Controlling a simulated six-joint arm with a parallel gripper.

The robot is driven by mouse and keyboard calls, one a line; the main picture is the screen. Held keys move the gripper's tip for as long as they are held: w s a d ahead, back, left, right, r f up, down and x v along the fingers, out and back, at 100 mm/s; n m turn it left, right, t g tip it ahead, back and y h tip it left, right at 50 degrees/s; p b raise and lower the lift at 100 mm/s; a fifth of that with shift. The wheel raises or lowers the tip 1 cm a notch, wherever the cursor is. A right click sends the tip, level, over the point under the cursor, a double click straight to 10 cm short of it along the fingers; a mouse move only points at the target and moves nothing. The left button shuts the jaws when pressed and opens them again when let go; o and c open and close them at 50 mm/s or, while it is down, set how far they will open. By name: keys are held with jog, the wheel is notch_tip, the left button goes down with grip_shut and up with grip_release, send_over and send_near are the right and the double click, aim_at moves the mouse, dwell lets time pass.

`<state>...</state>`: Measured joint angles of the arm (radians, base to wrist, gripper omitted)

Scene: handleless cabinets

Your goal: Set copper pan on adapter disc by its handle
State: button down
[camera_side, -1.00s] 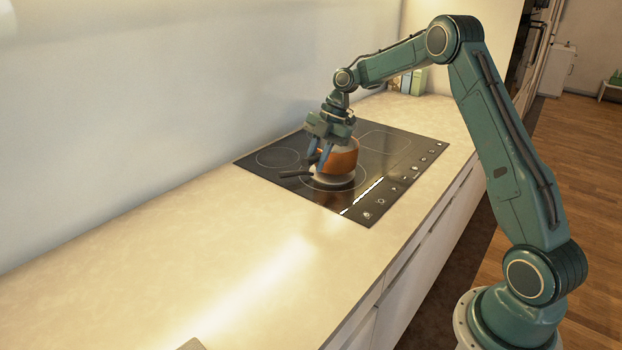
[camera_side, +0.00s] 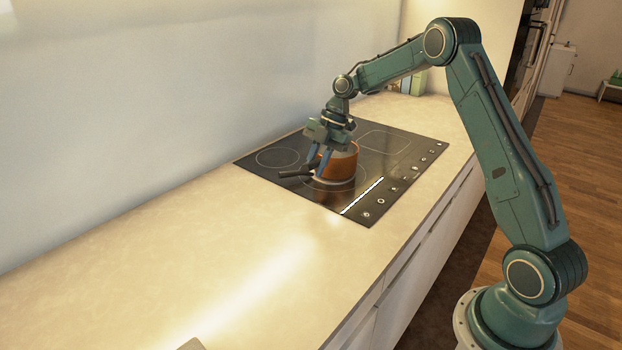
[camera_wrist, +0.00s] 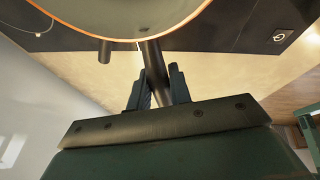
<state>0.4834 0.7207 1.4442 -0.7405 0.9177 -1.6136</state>
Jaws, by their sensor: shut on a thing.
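The copper pan (camera_side: 340,165) is over the front-left part of the hob, upright or nearly so. In the wrist view the pan's pale inside (camera_wrist: 130,14) fills the top edge. My gripper (camera_side: 318,168) is at the pan's left side, pointing down. Its fingers (camera_wrist: 158,82) are shut on the pan's dark handle (camera_wrist: 153,62). The adapter disc's body is hidden under the pan; a dark bar (camera_side: 293,173), apparently its handle, sticks out to the left. I cannot tell whether the pan touches the disc.
The black glass hob (camera_side: 350,203) lies in the pale worktop (camera_side: 190,240). The wall is behind it. Small boxes (camera_side: 418,82) stand at the worktop's far end. The worktop left of the hob is mostly clear.

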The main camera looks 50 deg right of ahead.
jog(key=shift+f, duration=0.2)
dwell(0.4)
jog(key=c, duration=1.3)
grip_release()
jog(key=shift+o, duration=0.6)
jog(key=shift+f, duration=0.1)
jog(key=v, duration=1.2)
jog(key=shift+a, duration=0.1)
